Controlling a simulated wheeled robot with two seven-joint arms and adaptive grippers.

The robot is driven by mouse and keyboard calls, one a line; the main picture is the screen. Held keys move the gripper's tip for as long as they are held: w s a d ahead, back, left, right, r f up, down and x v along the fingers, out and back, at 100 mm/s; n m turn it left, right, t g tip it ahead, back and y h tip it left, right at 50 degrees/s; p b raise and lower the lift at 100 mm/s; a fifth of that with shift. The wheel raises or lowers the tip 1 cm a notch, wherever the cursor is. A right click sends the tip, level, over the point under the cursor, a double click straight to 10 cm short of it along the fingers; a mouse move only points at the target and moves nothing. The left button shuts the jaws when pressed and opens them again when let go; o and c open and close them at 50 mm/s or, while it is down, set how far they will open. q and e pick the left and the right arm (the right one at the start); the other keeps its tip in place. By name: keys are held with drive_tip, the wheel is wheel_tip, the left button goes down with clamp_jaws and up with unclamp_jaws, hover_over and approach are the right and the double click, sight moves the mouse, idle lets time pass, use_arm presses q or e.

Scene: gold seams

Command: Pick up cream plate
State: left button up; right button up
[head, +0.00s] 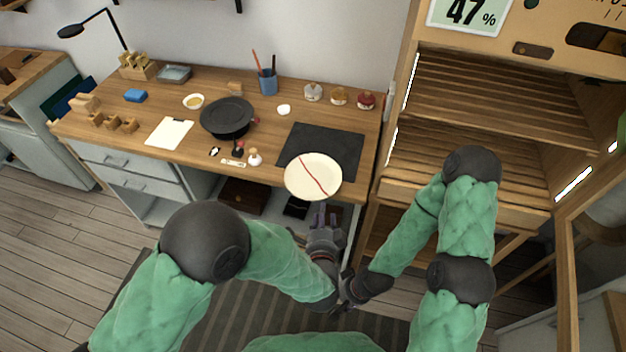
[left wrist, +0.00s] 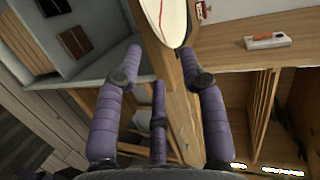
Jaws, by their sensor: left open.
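The cream plate (head: 313,176) with a red seam line lies at the front edge of the wooden bench, partly over the dark mat (head: 322,150). Part of the plate (left wrist: 165,18) shows at the top of the left wrist view. My left gripper (head: 322,212) is just in front of the plate, its fingers pointing at the near rim. In the left wrist view the purple fingers of my left gripper (left wrist: 160,65) are spread apart with nothing between them. Whether they touch the plate I cannot tell. My right gripper (head: 345,298) is low beside the left forearm, its jaws unclear.
The wooden bench (head: 155,99) holds a dark pan (head: 227,117), a clipboard (head: 169,133), a blue cup (head: 268,82) and several small jars at the back. A slatted wooden shelf unit (head: 490,105) stands at the right. A small bottle (head: 254,157) stands left of the plate.

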sight(324, 191)
use_arm(q)
drive_tip(key=b+x, duration=0.1)
drive_tip(key=x, duration=0.1)
drive_tip(key=b+x, duration=0.1)
drive_tip(key=x, duration=0.2)
drive_tip(key=f+b+x, duration=0.1)
drive_tip(key=x, duration=0.1)
drive_tip(key=shift+w+a, duration=0.15)
drive_tip(key=shift+w, duration=0.45)
clamp_jaws()
